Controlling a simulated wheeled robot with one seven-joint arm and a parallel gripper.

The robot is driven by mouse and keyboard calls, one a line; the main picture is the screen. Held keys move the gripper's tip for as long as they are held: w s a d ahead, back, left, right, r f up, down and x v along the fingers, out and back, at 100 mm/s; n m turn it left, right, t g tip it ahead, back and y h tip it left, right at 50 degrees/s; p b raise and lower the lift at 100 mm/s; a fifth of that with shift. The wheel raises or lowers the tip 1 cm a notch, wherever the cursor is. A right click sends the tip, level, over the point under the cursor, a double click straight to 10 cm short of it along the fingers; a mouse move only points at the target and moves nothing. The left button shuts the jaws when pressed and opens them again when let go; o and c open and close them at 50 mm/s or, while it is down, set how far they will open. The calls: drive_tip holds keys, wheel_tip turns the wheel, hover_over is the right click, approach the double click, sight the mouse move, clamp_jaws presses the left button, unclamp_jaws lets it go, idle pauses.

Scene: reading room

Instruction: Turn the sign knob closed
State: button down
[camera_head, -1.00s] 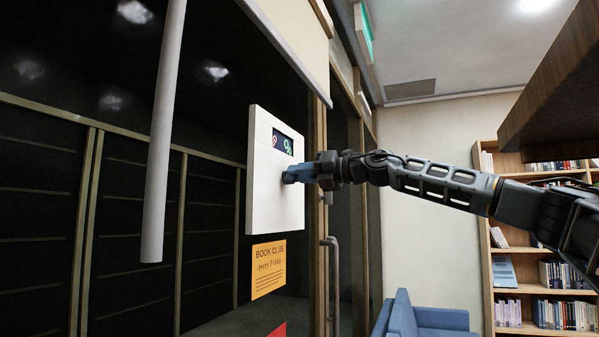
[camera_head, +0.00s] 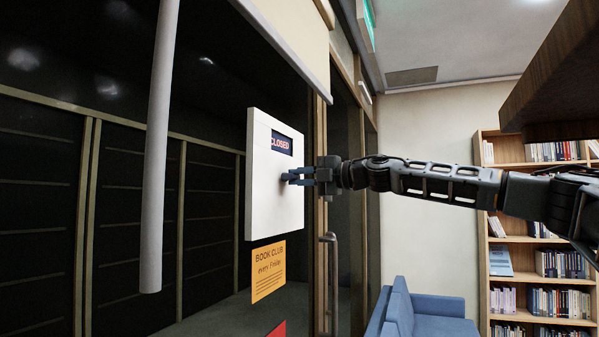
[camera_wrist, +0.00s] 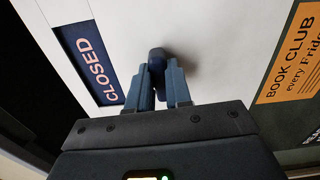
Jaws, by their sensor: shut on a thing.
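The white sign panel (camera_head: 262,215) is upright on the glass front. Its small dark window (camera_head: 281,143) reads CLOSED. In the wrist view the CLOSED window (camera_wrist: 90,68) is at the left, tilted. The dark blue knob (camera_wrist: 157,62) stands out from the panel between my fingertips. My gripper (camera_head: 297,177) reaches the panel from the right, below the window. In the wrist view my gripper (camera_wrist: 160,82) is shut on the knob, a finger on each side.
A yellow BOOK CLUB notice (camera_head: 268,270) is just under the panel, with a red one (camera_head: 277,330) lower. A grey hanging tube (camera_head: 160,150) is to the left. A door handle (camera_head: 330,280), a blue chair (camera_head: 420,312) and bookshelves (camera_head: 510,230) are to the right.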

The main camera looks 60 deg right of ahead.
drive_tip(key=shift+m, duration=0.5)
drive_tip(key=c, duration=1)
unclamp_jaws()
drive_tip(key=shift+c, duration=0.2)
drive_tip(key=s+b, duration=0.1)
drive_tip(key=s, duration=0.7)
drive_tip(key=shift+d+b, duration=0.35)
drive_tip(key=shift+f, duration=0.1)
